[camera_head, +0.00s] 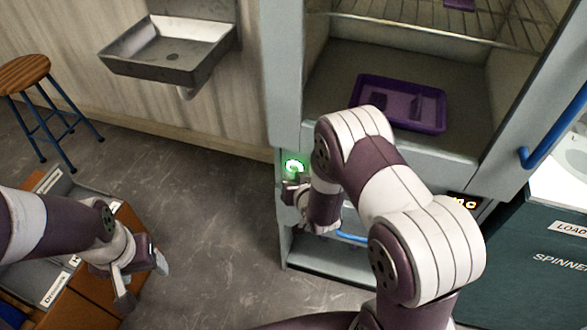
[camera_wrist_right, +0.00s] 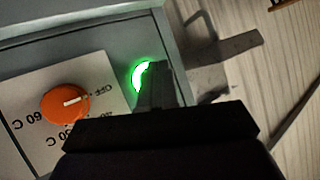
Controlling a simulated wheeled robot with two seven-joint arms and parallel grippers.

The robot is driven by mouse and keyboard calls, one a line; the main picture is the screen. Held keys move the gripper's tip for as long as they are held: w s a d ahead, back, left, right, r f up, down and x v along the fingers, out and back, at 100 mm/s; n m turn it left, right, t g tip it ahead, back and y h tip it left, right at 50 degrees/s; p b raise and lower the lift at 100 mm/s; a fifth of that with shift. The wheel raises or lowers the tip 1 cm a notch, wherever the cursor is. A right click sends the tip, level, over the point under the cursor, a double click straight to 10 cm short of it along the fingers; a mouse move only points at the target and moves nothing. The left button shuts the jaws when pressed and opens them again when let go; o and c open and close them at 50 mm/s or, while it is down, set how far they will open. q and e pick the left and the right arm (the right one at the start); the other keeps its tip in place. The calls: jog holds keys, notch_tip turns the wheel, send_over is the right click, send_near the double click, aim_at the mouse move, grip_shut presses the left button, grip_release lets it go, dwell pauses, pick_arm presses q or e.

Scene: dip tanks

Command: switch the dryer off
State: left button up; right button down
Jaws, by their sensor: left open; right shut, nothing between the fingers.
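The dryer (camera_head: 287,70) is the tall grey cabinet in the head view. Its round button (camera_head: 294,166) glows green at the left of its front panel; it also shows in the right wrist view (camera_wrist_right: 139,78), partly hidden by my fingers. My right gripper (camera_head: 291,184) is shut and empty, with its fingertips at the button; I cannot tell whether they touch it. It also shows in the right wrist view (camera_wrist_right: 158,80). An orange temperature knob (camera_wrist_right: 65,103) sits beside the button. My left gripper (camera_head: 143,287) is open and empty at the lower left.
A purple tray (camera_head: 446,118) lies inside the dryer. A blue handle (camera_head: 352,237) is on the drawer below the panel. A green spinner cabinet (camera_head: 540,255) stands at the right, a steel sink (camera_head: 125,66) on the wall, and a stool (camera_head: 25,72) at the left.

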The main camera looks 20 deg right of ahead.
jog(key=shift+w+d, duration=0.1)
jog(key=shift+w+d, duration=0.15)
jog(key=shift+w, duration=0.15)
jog(key=shift+s+a, duration=0.2)
jog(key=shift+s, duration=0.2)
jog(key=shift+a, duration=0.1)
jog(key=s+a, duration=0.1)
jog(key=s+a+p, duration=0.1)
jog(key=s, duration=0.1)
jog(key=s+a, duration=0.1)
jog(key=s, duration=0.1)
jog(key=shift+a, duration=0.1)
dwell(0.5)
